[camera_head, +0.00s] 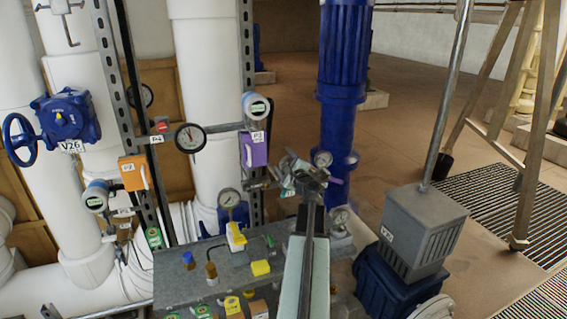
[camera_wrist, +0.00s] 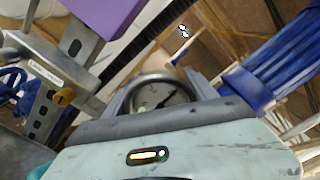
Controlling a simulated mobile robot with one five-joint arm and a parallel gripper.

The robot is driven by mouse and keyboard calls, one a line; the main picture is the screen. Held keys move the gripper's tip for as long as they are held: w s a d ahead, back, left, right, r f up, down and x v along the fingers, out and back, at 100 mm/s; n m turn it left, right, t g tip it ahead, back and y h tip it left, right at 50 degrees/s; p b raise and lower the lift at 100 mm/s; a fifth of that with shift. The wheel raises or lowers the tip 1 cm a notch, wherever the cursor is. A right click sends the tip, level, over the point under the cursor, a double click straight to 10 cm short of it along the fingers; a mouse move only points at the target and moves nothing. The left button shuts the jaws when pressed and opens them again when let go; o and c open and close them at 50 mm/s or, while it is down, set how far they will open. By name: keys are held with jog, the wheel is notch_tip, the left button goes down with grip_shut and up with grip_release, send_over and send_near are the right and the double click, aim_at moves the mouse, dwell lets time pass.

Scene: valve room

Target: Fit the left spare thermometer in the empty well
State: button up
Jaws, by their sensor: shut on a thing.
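My gripper (camera_head: 312,177) is raised over the grey bench, left of the blue column. It is shut on a round-dial thermometer (camera_head: 322,158), whose pale face shows just beyond the jaws. In the wrist view the thermometer (camera_wrist: 162,97) is close in front of my gripper, with a black pointer on its face; its stem is hidden. I cannot tell the empty well in either view.
A large black-rimmed dial (camera_head: 190,138), a purple box (camera_head: 254,149) and an orange box (camera_head: 133,173) are on the pipe frames at left. The grey bench (camera_head: 180,285) carries yellow and blue fittings. A blue column (camera_head: 342,100) and grey motor box (camera_head: 422,228) stand right.

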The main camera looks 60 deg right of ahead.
dwell(0.3)
jog(key=o, duration=1.2)
jog(key=shift+s+a, duration=0.1)
jog(key=v, duration=0.7)
jog(key=shift+s+a, duration=0.15)
jog(key=shift+s, duration=0.05)
jog(key=shift+s, duration=0.1)
